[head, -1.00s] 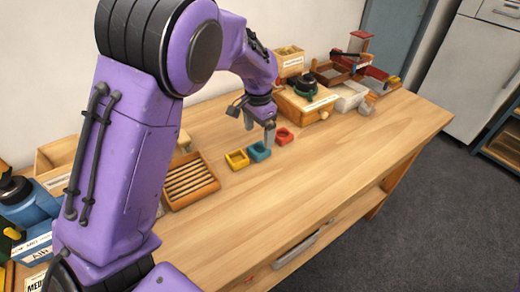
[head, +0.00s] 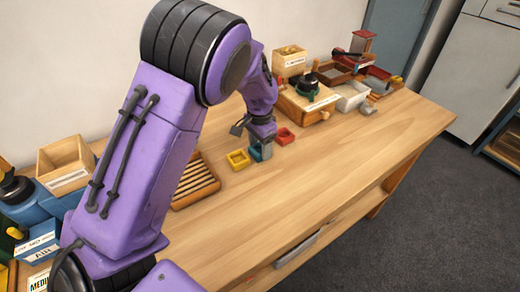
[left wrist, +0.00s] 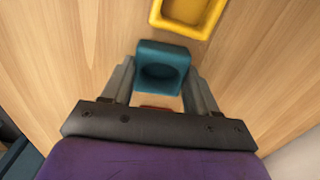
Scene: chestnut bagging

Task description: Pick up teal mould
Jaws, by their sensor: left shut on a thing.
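The teal mould (head: 256,154) is a small block with a round hollow, on the wooden table between the yellow mould and the red mould. My left gripper (head: 262,147) is down over it, with its fingers shut on it. In the left wrist view, the teal mould (left wrist: 161,68) sits between the two fingertips of my left gripper (left wrist: 160,80), one finger on each side. In the head view the gripper covers part of the teal mould. I cannot tell whether it is clear of the table. My right gripper is not in view.
The yellow mould (head: 238,160) stands just left of the teal one and the red mould (head: 284,136) just right. A slatted wooden tray (head: 199,183) lies further left. Boxes and a wooden press (head: 306,104) stand at the back. The front of the table (head: 330,185) is clear.

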